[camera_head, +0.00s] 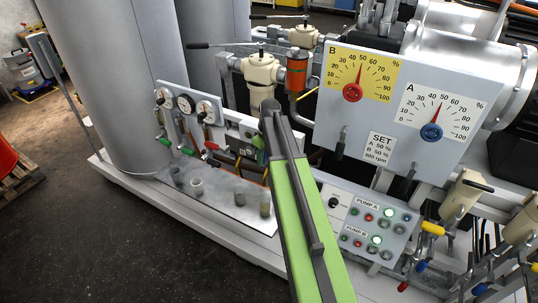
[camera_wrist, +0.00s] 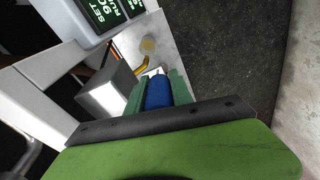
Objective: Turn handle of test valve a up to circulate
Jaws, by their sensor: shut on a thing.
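My gripper (camera_wrist: 159,82) shows in the wrist view with its two green fingers closed on the sides of a blue handle (camera_wrist: 158,93). A pale metal tip and a short yellow piece (camera_wrist: 140,66) show just beyond the handle. In the head view my green arm reaches up to the middle and covers the handle and most of the gripper. No label naming test valve A is readable, and the circulate mark is not visible.
A grey metal block (camera_wrist: 108,93) and a green-lit display (camera_wrist: 103,12) stand close left of the fingers. A steel tray (camera_head: 232,200) with cups lies below the gauge panel (camera_head: 188,108). The pump dial board (camera_head: 330,125) is right of my arm. Dark floor (camera_head: 110,235) is open at left.

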